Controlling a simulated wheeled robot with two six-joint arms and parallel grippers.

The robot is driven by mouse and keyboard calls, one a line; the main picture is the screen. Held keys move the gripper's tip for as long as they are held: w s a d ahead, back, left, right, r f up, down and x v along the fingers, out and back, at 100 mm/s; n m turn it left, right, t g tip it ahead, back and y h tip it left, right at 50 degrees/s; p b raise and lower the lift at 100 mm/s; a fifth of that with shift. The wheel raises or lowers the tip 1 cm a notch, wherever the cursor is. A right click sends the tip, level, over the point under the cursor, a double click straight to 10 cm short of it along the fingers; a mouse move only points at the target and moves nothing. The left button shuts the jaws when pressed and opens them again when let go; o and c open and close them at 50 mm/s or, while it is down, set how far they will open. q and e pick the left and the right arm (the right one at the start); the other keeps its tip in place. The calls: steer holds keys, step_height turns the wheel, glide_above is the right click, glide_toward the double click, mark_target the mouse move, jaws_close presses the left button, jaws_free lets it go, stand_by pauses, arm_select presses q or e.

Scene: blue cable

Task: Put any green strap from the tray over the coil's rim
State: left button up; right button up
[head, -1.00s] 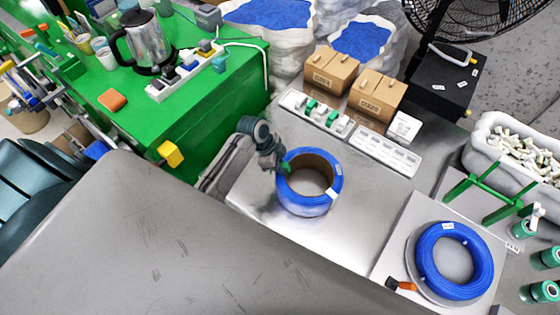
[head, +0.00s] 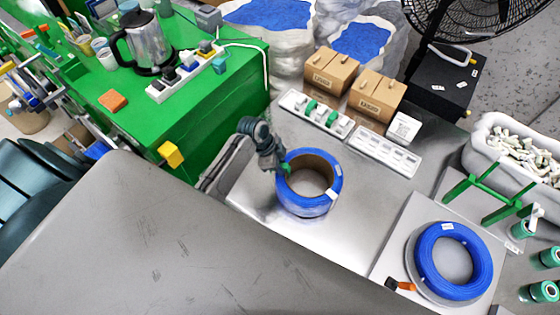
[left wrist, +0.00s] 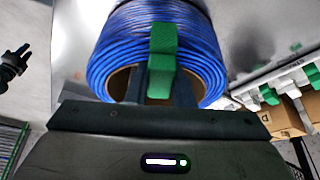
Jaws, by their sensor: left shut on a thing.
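The blue cable coil (head: 318,208) stands on the metal table, its open core facing up. My left gripper (head: 283,170) is at the coil's left rim, shut on a green strap (left wrist: 163,58). In the left wrist view the strap lies across the coil's rim (left wrist: 118,62), between the two grey fingers; whether it is seated is hidden. The white tray (head: 345,131) behind the coil holds more green straps (head: 310,105) among white pieces. My right gripper is not seen in the head view.
A white slotted holder (head: 385,152) and cardboard boxes (head: 330,72) stand behind the coil. A second blue coil (head: 428,268) lies on a plate at the right, near an orange and black tool (head: 400,286). Bare metal surrounds the first coil's front and right.

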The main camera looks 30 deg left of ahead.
arm_select(q)
steer(key=shift+f, duration=0.3)
stand_by(0.5)
steer(key=o, duration=1.2)
steer(key=shift+c, duration=0.2)
steer(key=shift+r, duration=0.1)
step_height(320, 180, up, 2)
steer(key=shift+r+p, duration=0.15)
steer(key=shift+p, duration=1)
steer(key=shift+r, duration=2.3)
steer(key=shift+s, duration=0.1)
